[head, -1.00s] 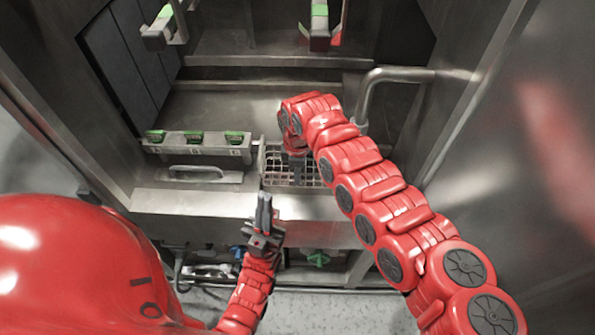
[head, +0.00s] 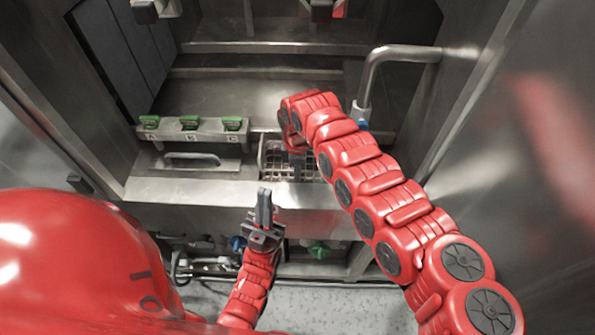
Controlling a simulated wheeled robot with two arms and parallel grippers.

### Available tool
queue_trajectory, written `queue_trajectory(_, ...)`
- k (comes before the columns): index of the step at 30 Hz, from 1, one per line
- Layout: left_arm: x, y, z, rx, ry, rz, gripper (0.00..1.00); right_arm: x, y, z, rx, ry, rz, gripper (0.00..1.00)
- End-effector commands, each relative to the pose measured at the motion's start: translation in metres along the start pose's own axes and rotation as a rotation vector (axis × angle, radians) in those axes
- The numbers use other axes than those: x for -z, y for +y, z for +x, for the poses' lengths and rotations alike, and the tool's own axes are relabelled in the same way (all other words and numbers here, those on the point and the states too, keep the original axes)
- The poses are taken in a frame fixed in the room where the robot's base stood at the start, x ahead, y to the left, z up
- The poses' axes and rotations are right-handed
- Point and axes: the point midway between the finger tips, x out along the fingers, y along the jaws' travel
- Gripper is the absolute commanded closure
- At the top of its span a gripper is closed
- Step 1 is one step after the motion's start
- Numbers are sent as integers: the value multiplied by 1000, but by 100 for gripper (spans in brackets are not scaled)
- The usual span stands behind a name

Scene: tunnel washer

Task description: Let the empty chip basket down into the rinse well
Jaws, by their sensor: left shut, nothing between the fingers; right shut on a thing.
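The wire chip basket (head: 270,156) is in the middle of the head view, just behind the steel front ledge, with its mesh rim showing. My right arm reaches over it from the right. My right gripper (head: 297,168) points down at the basket and is shut on it; the fingertips and the exact grip are partly hidden by the wrist. The rinse well is largely hidden under the basket and arm, so I cannot tell how deep the basket sits. My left gripper (head: 264,196) is shut and empty, pointing up in front of the ledge, apart from the basket.
A bent steel pipe (head: 400,52) stands behind my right arm. Steel walls close both sides. The front ledge (head: 200,190) is clear.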

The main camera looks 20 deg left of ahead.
Motion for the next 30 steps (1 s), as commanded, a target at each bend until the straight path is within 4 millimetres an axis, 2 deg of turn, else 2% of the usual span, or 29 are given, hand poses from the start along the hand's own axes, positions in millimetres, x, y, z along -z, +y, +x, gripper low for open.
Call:
queue_trajectory(4, 0, 0, 0, 0, 0, 0, 100, 0, 0, -1, -1, 0, 0, 100)
queue_trajectory(6, 0, 0, 0, 0, 0, 0, 100, 0, 0, -1, -1, 0, 0, 82)
queue_trajectory(10, 0, 0, 0, 0, 0, 0, 100, 0, 0, -1, -1, 0, 0, 58)
queue_trajectory(18, 0, 0, 0, 0, 0, 0, 100, 0, 0, 0, 0, 0, 0, 58)
queue_trajectory(22, -1, 0, -3, 0, 0, 0, 100, 0, 1, -7, -2, 2, 1, 58)
queue_trajectory(26, -2, 1, -11, 0, 0, 0, 100, -1, 2, -27, -4, 3, 3, 58)
queue_trajectory(30, -4, 1, -24, 0, 0, 0, 100, 0, 2, -59, -8, 2, 1, 58)
